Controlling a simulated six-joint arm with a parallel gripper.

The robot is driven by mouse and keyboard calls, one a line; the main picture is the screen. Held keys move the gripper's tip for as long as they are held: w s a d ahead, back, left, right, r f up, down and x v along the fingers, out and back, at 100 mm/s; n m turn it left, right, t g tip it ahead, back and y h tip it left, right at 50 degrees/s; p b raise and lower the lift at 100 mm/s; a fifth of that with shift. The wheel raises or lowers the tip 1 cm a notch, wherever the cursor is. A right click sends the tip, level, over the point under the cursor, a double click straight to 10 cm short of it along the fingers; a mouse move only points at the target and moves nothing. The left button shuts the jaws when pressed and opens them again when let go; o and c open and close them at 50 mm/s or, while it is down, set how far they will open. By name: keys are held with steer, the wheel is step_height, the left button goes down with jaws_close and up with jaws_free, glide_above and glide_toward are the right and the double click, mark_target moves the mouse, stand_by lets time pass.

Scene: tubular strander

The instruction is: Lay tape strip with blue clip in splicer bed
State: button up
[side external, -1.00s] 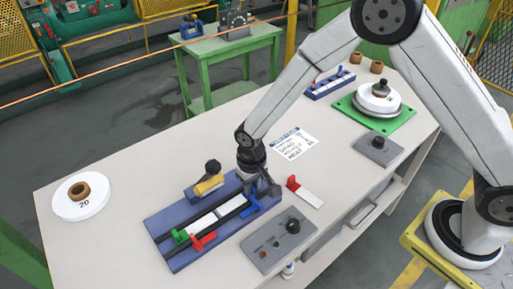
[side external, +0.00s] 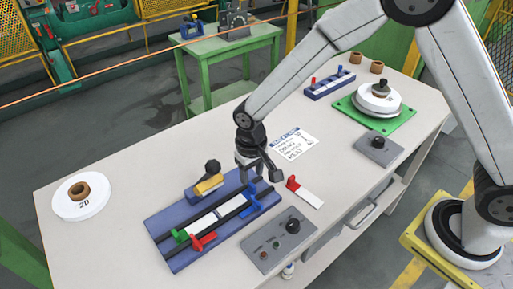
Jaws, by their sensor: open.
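The splicer bed (side external: 180,255) is a blue plate with dark rails on the table's front part. A white tape strip (side external: 205,222) lies along its channel between the rails. A blue clip (side external: 252,207) is at the strip's right end, on the bed. A green clip (side external: 180,235) and a red clip (side external: 202,242) sit toward the bed's left end. My gripper (side external: 259,178) is open and empty, above the bed's right end and apart from the blue clip. Whether the strip lies fully flat is too small to tell.
A yellow block with a black knob (side external: 212,168) stands at the bed's back edge. A white strip with a red clip (side external: 306,194) lies to the right. A grey control box (side external: 278,246) stands in front. A paper card (side external: 293,144) lies behind.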

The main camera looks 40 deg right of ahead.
step_height(320, 180, up, 7)
steer(key=shift+r, duration=0.2)
stand_by(0.7)
steer(key=s+d+t, duration=0.2)
steer(key=s+d, duration=1.1)
steer(key=d, duration=0.3)
steer(key=shift+d+r+t, duration=0.15)
steer(key=shift+r+t, duration=0.15)
steer(key=shift+r, duration=0.1)
steer(key=shift+w, duration=0.1)
steer(key=shift+c, duration=0.3)
steer(key=shift+r, duration=0.15)
